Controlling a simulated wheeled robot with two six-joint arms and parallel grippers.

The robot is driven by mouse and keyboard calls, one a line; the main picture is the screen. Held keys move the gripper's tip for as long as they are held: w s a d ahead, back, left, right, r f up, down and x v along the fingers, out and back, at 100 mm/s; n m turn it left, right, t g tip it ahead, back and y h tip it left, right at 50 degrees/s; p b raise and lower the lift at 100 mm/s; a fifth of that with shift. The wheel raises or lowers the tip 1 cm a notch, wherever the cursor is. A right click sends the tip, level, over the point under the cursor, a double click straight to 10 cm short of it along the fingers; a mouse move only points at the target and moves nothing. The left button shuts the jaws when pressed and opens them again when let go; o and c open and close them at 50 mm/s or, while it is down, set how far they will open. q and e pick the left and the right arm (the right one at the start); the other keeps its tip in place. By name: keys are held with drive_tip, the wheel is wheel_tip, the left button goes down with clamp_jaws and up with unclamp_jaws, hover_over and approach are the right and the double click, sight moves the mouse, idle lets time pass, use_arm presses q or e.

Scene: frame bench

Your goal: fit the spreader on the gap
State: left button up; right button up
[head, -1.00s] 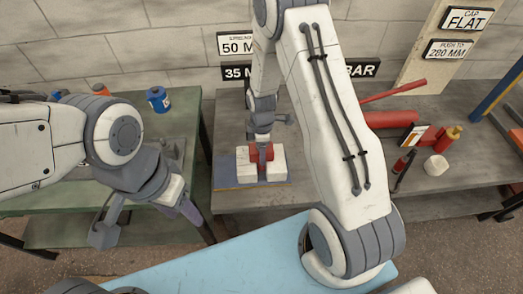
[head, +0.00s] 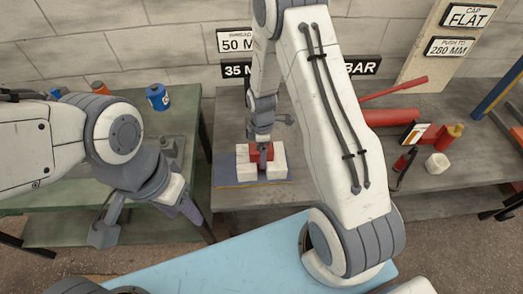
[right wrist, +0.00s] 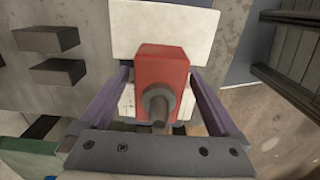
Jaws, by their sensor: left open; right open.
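The red spreader (right wrist: 162,68), a block with a grey round stub, stands between the two purple fingers of my right gripper (right wrist: 160,80) in the right wrist view. The fingers are open beside it. In the head view the spreader (head: 254,155) sits among white blocks (head: 277,160) on the bench, with my right gripper (head: 263,140) over it. A white block (right wrist: 162,28) lies beyond it in the wrist view; part of another white one shows behind it. The gap itself is hidden. My left gripper (head: 148,220) is open and empty, left of the bench.
A blue mat (head: 225,172) lies under the white blocks on the grey bench (head: 345,190). A blue can (head: 157,97) stands on the green table.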

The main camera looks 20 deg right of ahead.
wheel_tip(320, 180, up, 10)
drive_tip(key=shift+r+b, duration=0.25)
drive_tip(key=shift+b, duration=0.1)
idle(0.5)
